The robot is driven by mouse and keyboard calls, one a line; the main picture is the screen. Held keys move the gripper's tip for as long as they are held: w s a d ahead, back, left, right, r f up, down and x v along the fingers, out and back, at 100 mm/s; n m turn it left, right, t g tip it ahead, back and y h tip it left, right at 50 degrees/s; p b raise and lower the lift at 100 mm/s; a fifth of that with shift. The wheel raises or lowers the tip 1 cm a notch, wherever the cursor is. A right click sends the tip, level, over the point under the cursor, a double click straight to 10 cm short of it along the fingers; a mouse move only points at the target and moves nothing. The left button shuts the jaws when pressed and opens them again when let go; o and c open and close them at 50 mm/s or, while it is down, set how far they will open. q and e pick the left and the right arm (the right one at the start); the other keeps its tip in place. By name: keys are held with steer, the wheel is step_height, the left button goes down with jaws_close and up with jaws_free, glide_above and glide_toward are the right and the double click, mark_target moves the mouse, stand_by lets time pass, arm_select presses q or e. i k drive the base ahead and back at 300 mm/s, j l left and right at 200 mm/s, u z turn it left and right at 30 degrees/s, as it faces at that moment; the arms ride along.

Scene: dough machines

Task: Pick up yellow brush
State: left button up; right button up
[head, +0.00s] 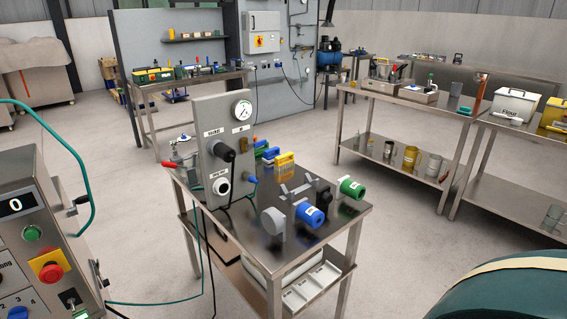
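A yellow item with a raised handle (284,160) sits near the back edge of the small metal table (262,240) in the middle. It looks like a brush, but its bristles are too small to make out. Blue items (270,153) lie just to its left. Neither of my grippers shows in the head view.
A grey gauge panel (226,140) stands on the table's left part. Blue (310,214) and green (351,188) cylinders are on the right part. A control box (45,245) is at left, with hoses beside it. A dark green rounded object (500,290) fills the lower right. Floor between the tables is clear.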

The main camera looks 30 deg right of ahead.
mark_target(279, 165)
steer(key=z, duration=1.4)
steer(key=i+l+z, duration=0.15)
steer(key=z, duration=0.3)
steer(key=i+l+z, duration=0.15)
steer(key=z, duration=0.3)
steer(key=i+z, duration=0.2)
steer(key=z, duration=0.25)
steer(key=i, duration=1.65)
steer(key=i+u, duration=0.25)
steer(key=i, duration=0.2)
steer(key=i+l+u, duration=0.1)
steer(key=i+u, duration=0.15)
steer(key=i, duration=0.25)
steer(key=i+l+u, duration=0.25)
steer(key=i, duration=0.2)
steer(key=i+j+u, duration=0.15)
steer(key=i+u, duration=0.5)
steer(key=u, duration=0.25)
steer(key=i+u, duration=0.45)
steer(key=i+j+u, duration=0.15)
steer(key=i+u, duration=0.25)
steer(key=i, duration=0.25)
steer(key=i+u, duration=0.45)
steer(key=i, duration=0.2)
steer(key=i+z, duration=0.15)
steer(key=i, duration=0.65)
steer(key=i+j+z, duration=0.1)
steer(key=i, duration=0.7)
